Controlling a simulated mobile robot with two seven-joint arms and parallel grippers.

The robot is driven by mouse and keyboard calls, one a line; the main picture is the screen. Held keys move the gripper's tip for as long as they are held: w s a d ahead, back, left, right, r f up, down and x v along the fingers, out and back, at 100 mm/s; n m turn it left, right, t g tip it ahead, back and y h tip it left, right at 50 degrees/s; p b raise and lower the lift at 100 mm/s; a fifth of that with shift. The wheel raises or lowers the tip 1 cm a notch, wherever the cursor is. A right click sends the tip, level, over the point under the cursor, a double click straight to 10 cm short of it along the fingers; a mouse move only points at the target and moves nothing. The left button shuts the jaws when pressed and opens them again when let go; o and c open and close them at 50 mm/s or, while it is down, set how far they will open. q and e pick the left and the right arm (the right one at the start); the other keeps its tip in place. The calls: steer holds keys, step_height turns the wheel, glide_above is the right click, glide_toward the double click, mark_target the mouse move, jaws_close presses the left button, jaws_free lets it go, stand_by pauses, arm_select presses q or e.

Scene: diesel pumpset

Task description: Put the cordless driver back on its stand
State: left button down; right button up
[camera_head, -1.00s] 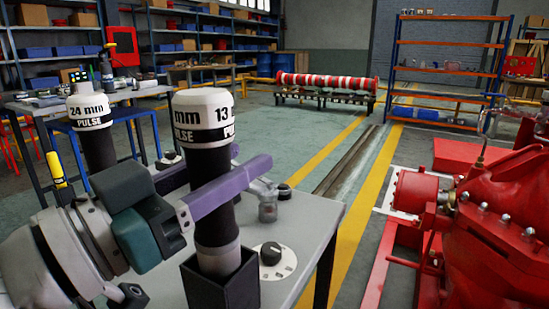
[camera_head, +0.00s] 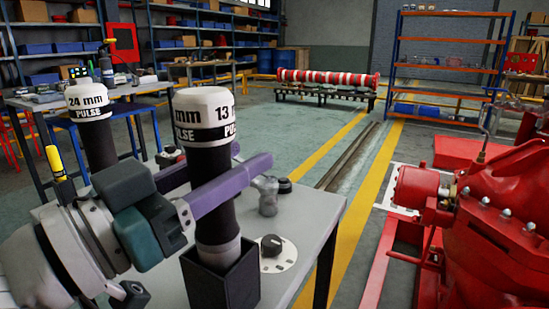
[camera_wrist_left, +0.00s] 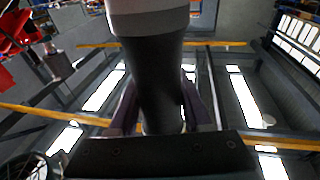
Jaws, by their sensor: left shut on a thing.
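The cordless driver (camera_head: 207,165), with a black body and a white cap marked 13 mm PULSE, is upright in the head view. My left gripper (camera_head: 250,157) has its purple fingers shut around the driver's body from the left. The driver's grey lower end is inside the mouth of the black square stand (camera_head: 222,284) on the grey table; how deep it sits is hidden by the stand's walls. In the left wrist view the driver (camera_wrist_left: 155,80) rises between the purple fingers. My right gripper is out of view.
A second driver (camera_head: 92,125), marked 24 mm, stands behind at the left. Red pump machinery (camera_head: 500,225) fills the right side.

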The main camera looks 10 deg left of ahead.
arm_select(q)
steer(key=shift+f+b, duration=0.35)
steer(key=shift+f, duration=0.1)
steer(key=shift+c, duration=1.8)
jaws_free()
steer(key=shift+o, duration=0.5)
steer(key=shift+f, duration=0.2)
steer(key=v, duration=1)
steer(key=shift+r+p, duration=0.2)
steer(key=shift+p, duration=0.2)
